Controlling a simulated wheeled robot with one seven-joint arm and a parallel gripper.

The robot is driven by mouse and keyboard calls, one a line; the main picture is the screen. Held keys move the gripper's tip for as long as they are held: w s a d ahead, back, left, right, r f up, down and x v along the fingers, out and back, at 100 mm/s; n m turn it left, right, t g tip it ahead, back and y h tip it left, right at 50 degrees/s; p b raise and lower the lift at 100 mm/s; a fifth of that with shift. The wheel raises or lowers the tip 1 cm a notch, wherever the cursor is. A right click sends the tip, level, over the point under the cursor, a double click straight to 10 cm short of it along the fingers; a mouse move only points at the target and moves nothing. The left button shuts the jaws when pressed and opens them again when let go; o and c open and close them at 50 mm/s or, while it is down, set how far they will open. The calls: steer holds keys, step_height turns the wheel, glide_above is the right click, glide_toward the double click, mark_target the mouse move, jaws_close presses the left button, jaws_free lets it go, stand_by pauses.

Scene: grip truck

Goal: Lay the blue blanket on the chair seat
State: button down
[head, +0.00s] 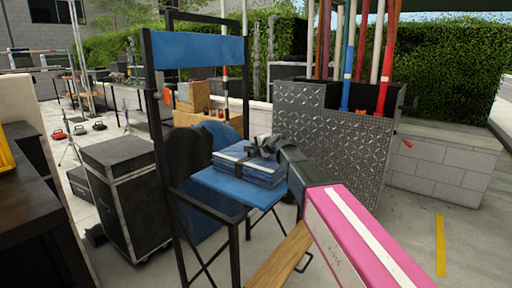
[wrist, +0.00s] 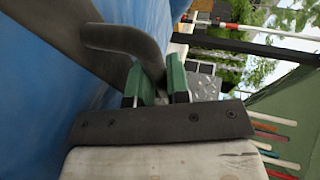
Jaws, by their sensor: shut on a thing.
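The blue blanket (head: 239,172) is folded into a flat bundle with dark straps. In the head view it is over the blue chair seat (head: 219,184), roughly level; I cannot tell whether its full underside touches the seat. The chair has a dark frame and a blue back band (head: 198,50). My gripper (head: 264,148) is above the bundle's top. In the wrist view my gripper (wrist: 158,84) has green finger pads shut on the blanket's dark strap handle (wrist: 125,38). Blue cloth fills the left of that view.
A black road case (head: 125,195) stands left of the chair. A metal diamond-plate bin (head: 335,135) holding upright coloured poles stands behind it to the right. A dark cabinet (head: 35,225) is at the near left. Open pavement lies at the right.

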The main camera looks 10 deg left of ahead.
steer(key=c, duration=1.1)
jaws_free()
steer(key=shift+r, duration=0.1)
steer(key=v, duration=1.2)
